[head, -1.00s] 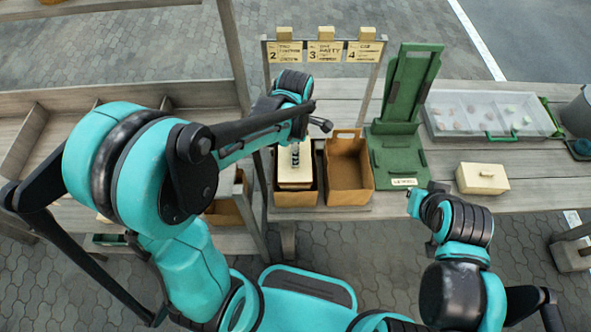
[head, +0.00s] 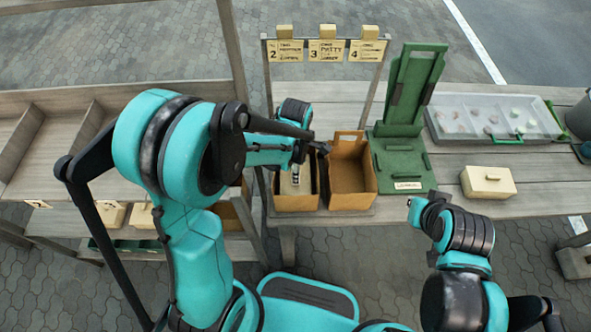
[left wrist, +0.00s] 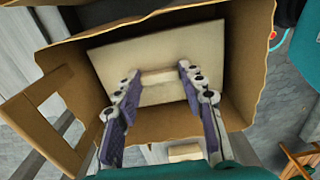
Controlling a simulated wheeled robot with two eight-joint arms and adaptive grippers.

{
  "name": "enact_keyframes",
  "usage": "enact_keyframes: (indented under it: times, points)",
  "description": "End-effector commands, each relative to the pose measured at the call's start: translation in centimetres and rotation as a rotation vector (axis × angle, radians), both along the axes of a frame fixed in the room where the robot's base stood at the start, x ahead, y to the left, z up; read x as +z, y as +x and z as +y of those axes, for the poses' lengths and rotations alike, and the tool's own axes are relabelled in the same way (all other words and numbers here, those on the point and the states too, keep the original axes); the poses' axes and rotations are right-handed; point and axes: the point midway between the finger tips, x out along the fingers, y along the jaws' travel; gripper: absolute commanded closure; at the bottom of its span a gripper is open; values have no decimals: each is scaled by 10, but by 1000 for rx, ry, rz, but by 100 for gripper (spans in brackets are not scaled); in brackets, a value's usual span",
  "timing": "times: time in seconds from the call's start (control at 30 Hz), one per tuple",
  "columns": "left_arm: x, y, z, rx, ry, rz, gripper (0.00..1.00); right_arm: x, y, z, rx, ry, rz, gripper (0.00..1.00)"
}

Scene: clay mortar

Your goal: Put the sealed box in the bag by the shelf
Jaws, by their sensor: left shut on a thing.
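A cream sealed box (left wrist: 155,75) with a raised handle sits inside the brown bag (left wrist: 245,70) in the left wrist view. In the head view this is the left of two bags (head: 296,203), the one nearer the shelf, and the box lies mostly hidden in it. My left gripper (left wrist: 157,82) reaches down into the bag and is shut on the box's handle; it also shows in the head view (head: 296,178). My right arm's end (head: 420,208) hangs in front of the table's edge; its fingers cannot be made out.
A second open bag (head: 350,185) stands right beside the first. A green stand (head: 405,150), another cream box (head: 488,182) and a clear-lidded case (head: 490,118) are farther right. A numbered sign rack (head: 327,50) rises behind the bags. A wooden shelf (head: 70,105) stands left.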

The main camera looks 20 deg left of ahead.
Motion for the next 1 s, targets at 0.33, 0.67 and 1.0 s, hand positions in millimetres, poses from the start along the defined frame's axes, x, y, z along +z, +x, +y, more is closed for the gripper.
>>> enact_keyframes:
  times: [0.33, 0.67, 1.0]
  points:
    - [-1, 0, 0, 0, 0, 0, 40, -1, 0, 0, 0, 0, 0, 100]
    - [31, 0, 0, 0, 0, 0, 40, 14, 0, 0, 0, 0, 0, 100]
    - [103, 0, 0, 0, 0, 0, 40, 39, 0, 0, 0, 0, 0, 100]
